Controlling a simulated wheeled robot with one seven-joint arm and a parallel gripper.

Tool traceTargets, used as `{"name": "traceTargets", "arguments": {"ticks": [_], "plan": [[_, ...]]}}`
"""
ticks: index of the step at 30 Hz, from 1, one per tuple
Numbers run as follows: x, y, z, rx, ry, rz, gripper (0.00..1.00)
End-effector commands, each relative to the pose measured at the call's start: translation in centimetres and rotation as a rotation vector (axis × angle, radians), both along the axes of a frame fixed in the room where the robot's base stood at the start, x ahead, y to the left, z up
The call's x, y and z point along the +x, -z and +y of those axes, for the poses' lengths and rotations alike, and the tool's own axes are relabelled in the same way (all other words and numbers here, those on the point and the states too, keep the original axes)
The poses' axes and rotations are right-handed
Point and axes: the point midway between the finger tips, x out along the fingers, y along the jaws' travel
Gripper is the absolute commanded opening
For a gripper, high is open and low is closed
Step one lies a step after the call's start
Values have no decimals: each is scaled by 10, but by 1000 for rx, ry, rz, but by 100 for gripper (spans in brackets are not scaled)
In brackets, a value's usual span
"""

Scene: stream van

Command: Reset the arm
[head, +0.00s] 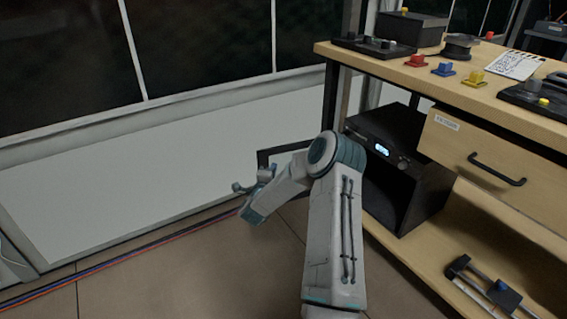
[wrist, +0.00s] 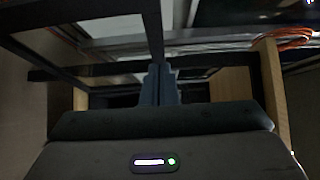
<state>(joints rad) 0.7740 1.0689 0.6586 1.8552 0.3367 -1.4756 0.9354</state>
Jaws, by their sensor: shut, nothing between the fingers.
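My gripper shows in the wrist view (wrist: 159,72) as two blue-grey fingers side by side, shut with nothing between them. In the head view my white and teal arm rises from the bottom centre and bends at a teal joint. Its far part reaches left and down to the hand end, held over the floor in front of the low white wall panel. The hand is small there and the fingertips are hard to make out. The arm is clear of the workbench top, left of the bench.
The wooden workbench (head: 401,67) at right holds switches, coloured buttons and boxes. Red and blue cables (head: 130,259) run along the floor. The floor at left is otherwise clear.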

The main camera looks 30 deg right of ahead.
Motion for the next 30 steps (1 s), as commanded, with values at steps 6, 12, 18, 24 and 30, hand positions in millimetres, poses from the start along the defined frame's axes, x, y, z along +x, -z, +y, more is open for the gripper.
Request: {"name": "traceTargets", "arguments": {"ticks": [6, 12, 18, 24, 30], "plan": [[-7, -2, 33, -2, 16, 2, 0], [-8, -1, 52, -2, 16, 1, 0], [-8, -2, 56, -3, 12, 2, 0], [9, -50, 82, -42, -120, 75, 0], [26, -131, 141, -155, -392, 273, 0]]}}
